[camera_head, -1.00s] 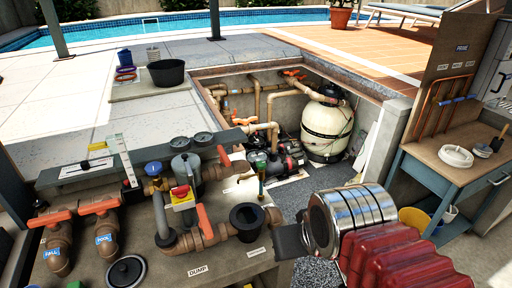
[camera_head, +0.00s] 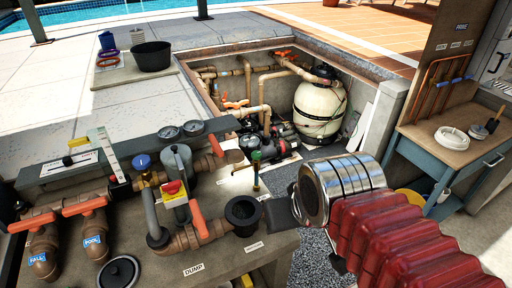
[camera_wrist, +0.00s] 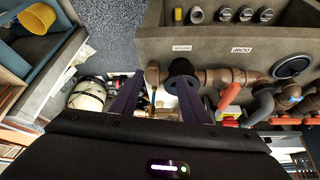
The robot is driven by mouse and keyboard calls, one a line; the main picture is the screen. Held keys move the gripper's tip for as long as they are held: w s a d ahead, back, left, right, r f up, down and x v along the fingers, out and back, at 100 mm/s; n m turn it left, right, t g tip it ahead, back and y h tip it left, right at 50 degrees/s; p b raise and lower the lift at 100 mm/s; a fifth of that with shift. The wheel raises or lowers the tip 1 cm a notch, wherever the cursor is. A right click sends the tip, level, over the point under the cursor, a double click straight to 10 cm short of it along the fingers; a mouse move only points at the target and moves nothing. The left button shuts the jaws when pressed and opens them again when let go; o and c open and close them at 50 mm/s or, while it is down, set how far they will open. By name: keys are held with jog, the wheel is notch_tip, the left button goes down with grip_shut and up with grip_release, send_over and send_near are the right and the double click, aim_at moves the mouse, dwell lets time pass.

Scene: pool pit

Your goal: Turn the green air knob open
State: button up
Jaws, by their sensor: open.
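The small green knob (camera_head: 256,157) sits on a thin upright brass stem behind the black open pipe cup (camera_head: 243,211) in the head view. My gripper (camera_head: 280,213) is a dark shape just right of that cup, at the end of my chrome wrist and red-sleeved arm. It is apart from the knob, nearer the camera and to the right. In the wrist view, the two dark purple fingers of my gripper (camera_wrist: 162,80) are spread apart, with nothing held between them. Brass pipework shows between and beyond them; I cannot make out the green knob there.
Orange-handled valves (camera_head: 84,204) and gauges (camera_head: 168,132) crowd the concrete ledge at left. A cream filter tank (camera_head: 319,108) stands in the pit behind. A workbench (camera_head: 435,145) is at right. A yellow bucket (camera_wrist: 37,18) shows in the wrist view.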

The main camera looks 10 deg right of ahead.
jog(key=w+r+m+g, duration=0.3)
jog(key=w+r, duration=0.7)
jog(key=w, duration=0.2)
notch_tip(320, 180, up, 2)
jog(key=m+g, duration=0.3)
jog(key=m, duration=0.1)
send_over(257, 153)
jog(key=shift+r, duration=0.15)
notch_tip(257, 153, down, 14)
jog(key=shift+r, duration=0.1)
dwell(0.6)
jog(key=shift+c, duration=0.2)
